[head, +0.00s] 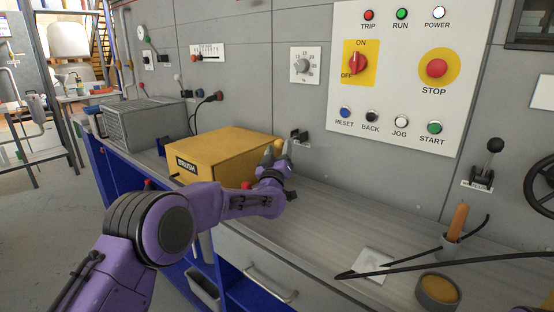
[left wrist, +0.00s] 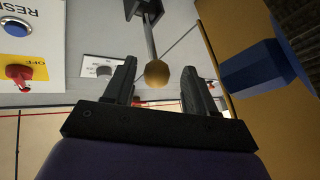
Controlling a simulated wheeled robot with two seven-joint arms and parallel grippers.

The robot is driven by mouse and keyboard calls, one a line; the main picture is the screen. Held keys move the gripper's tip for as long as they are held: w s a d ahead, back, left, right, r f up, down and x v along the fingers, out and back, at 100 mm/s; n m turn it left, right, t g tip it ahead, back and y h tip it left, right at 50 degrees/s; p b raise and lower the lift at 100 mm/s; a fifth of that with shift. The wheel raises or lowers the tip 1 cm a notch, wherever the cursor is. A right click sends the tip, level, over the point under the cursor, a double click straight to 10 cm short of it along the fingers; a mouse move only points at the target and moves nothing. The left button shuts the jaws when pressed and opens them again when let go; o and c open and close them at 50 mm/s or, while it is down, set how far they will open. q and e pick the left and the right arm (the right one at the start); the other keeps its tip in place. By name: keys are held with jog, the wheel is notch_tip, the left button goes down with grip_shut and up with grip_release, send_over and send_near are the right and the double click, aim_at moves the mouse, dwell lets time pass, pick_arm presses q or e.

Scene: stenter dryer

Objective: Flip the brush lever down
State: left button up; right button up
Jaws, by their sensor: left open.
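The brush lever has a yellow ball knob (head: 278,145) and a black wall mount (head: 300,136), beside the yellow box marked BRUSH (head: 225,152). In the left wrist view the knob (left wrist: 157,73) sits on a grey rod (left wrist: 150,38) that comes out of a dark mount. My left gripper (head: 276,156) is at the lever, above the bench. Its two black fingers (left wrist: 158,66) are apart, with the knob in the gap near the fingertips. I cannot tell whether a finger touches it. My right gripper is out of view.
A control panel (head: 395,125) with buttons and a red switch is on the wall to the right. A grey mesh box (head: 145,122) stands beyond the yellow box.

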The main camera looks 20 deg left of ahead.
pick_arm(q)
jog(key=v, duration=0.5)
jog(key=shift+s+f+b, duration=0.1)
jog(key=shift+s+b, duration=0.1)
jog(key=shift+b, duration=0.2)
